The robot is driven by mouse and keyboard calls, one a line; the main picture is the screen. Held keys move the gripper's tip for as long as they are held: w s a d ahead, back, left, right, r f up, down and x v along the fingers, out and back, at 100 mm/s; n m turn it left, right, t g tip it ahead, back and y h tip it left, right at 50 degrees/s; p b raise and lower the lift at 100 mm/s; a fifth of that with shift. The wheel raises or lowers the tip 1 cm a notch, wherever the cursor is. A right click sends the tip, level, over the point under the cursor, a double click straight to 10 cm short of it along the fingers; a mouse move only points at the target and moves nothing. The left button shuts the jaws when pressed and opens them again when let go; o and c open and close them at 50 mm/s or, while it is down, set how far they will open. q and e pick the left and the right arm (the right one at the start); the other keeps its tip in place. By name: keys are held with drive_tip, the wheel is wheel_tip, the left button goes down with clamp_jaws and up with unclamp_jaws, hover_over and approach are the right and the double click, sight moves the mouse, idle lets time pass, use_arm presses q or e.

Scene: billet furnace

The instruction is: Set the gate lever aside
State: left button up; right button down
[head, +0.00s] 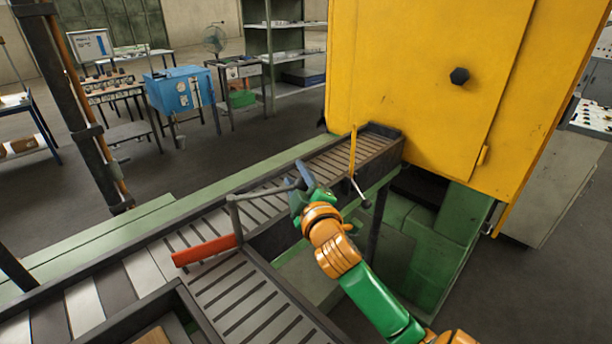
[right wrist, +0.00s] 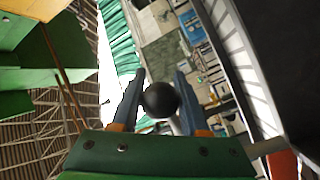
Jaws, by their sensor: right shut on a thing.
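The gate lever (head: 262,193) is a grey bar with a dark ball knob at its right end. At its left end a post drops to a red gate bar (head: 205,250), which lies slantwise across the conveyor. My right gripper (head: 302,184) is shut on the knob end of the lever, above the conveyor's near edge. In the right wrist view the black knob (right wrist: 161,99) sits between the two fingers (right wrist: 159,78). The red bar also shows at the lower right there (right wrist: 283,165). My left gripper is not in view.
The slatted conveyor (head: 325,163) runs to the yellow furnace housing (head: 430,80). A yellow strip with a thin rod (head: 353,155) stands by its far end. A second slatted branch (head: 250,300) runs toward the front. Floor beyond the conveyor is open; tables stand farther back.

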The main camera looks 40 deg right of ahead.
sight(304, 190)
drive_tip(key=c, duration=0.5)
unclamp_jaws()
drive_tip(key=shift+o, duration=0.4)
drive_tip(key=shift+w+d, duration=0.1)
drive_tip(key=shift+w, duration=0.1)
drive_tip(key=shift+s, duration=0.1)
drive_tip(key=v, duration=0.2)
drive_tip(key=b+v, duration=0.1)
drive_tip(key=v, duration=0.1)
drive_tip(key=shift+s+f, duration=0.1)
drive_tip(key=shift+f, duration=0.15)
drive_tip(key=s+a+r+p, duration=0.1)
drive_tip(key=p, duration=0.2)
drive_tip(key=shift+s, duration=0.3)
drive_tip(key=shift+s+a+f+p, duration=0.2)
drive_tip(key=shift+s+p, duration=0.25)
drive_tip(key=shift+p, duration=0.15)
drive_tip(key=shift+f, duration=0.1)
